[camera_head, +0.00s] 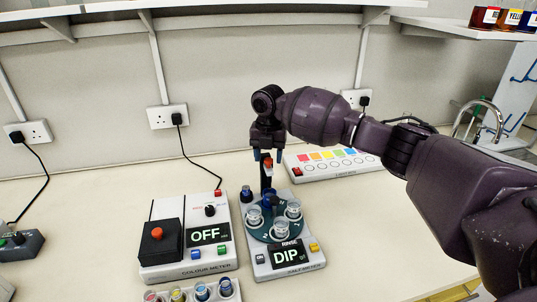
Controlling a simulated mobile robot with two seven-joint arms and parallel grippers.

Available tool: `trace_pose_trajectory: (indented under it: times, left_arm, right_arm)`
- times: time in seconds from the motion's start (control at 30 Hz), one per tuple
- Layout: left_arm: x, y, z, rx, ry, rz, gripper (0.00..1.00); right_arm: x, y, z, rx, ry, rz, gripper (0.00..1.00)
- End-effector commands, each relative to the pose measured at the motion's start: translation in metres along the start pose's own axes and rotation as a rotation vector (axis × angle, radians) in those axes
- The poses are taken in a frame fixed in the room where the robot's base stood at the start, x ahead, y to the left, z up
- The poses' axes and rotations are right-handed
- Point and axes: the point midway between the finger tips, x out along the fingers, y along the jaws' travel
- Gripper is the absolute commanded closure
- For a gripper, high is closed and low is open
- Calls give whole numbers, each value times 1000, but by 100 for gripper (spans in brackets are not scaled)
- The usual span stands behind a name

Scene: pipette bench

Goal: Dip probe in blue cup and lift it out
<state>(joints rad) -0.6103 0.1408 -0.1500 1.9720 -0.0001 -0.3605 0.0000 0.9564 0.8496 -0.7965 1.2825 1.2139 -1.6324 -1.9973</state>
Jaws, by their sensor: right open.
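The salt meter (290,262) stands on the bench with its display reading DIP. A round dark carousel (264,235) on it carries several clear cups, one at the front (281,231) near the label RINSE. A dark upright probe part with a red top (267,162) stands at the back of the carousel. A blue piece (269,199) shows below it; I cannot tell if this is the blue cup or part of the probe. My right gripper (267,157) points down with open fingers around the red top, and contact is unclear. My left gripper is out of view.
The colour meter (190,262), reading OFF, stands left of the salt meter. A rack of coloured cups (202,291) is at the front edge of the picture. A colour chart panel (335,162) lies behind on the right. The front right bench is clear.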

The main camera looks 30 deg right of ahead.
Motion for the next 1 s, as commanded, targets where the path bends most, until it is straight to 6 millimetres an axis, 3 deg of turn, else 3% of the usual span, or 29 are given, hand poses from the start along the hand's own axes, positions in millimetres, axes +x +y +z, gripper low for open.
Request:
trace_pose_trajectory:
  times: [0.23,0.7,1.0]
  left_arm:
    - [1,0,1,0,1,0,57]
    - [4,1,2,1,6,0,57]
    - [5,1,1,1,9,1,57]
  right_arm:
    - [-15,0,0,-1,-1,1,46]
    - [-93,0,1,0,-1,1,46]
    - [-108,0,1,0,0,0,46]
